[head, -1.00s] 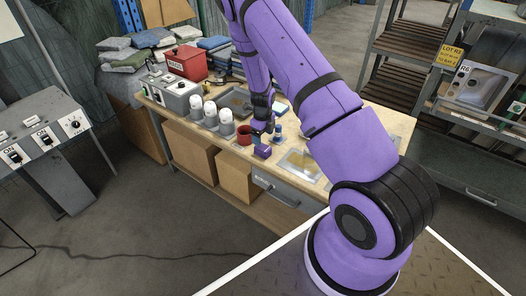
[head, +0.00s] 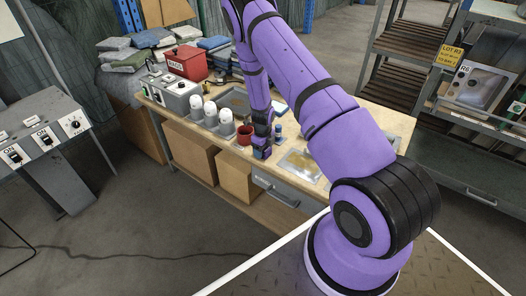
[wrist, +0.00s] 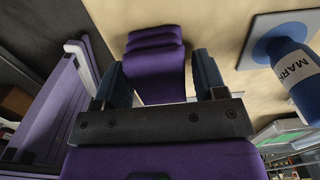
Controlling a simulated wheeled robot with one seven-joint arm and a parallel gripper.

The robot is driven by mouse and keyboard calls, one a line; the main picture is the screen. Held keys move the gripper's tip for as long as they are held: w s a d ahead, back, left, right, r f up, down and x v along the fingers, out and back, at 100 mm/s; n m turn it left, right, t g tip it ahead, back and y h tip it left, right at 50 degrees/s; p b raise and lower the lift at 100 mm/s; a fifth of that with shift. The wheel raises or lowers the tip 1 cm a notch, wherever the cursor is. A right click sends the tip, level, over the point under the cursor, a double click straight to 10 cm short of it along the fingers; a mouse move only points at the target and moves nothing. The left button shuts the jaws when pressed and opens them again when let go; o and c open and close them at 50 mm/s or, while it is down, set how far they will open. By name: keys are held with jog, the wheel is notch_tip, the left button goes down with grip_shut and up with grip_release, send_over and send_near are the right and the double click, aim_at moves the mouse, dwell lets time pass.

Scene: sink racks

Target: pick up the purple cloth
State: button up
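The purple cloth (wrist: 156,48) is a small folded stack with rounded edges, lying on the workbench near its front edge. In the wrist view it lies between and beyond my two fingers. In the head view it is mostly hidden behind my gripper (head: 262,146), which points down over it. In the wrist view my gripper (wrist: 158,75) has its fingers apart, one on each side of the cloth. A narrow gap shows on the right; contact on the left is unclear.
A blue bottle marked MARK (wrist: 300,75) stands on a pad close to the right of my fingers. A red mug (head: 244,134) stands just left of my gripper. Several white-topped bottles (head: 211,113) stand farther left. A shallow tray (head: 300,161) lies to the right.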

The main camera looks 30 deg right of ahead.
jog(key=c, duration=0.6)
jog(key=shift+c, duration=0.2)
jog(key=shift+r, duration=0.1)
jog(key=shift+r, duration=0.8)
notch_tip(320, 180, up, 2)
jog(key=s+d, duration=0.3)
jog(key=s, duration=0.1)
jog(key=s+d, duration=0.3)
jog(key=s, duration=0.1)
jog(key=s+d+r, duration=0.1)
jog(key=s+d, duration=0.2)
jog(key=s, duration=0.2)
jog(key=shift+d+r, duration=0.1)
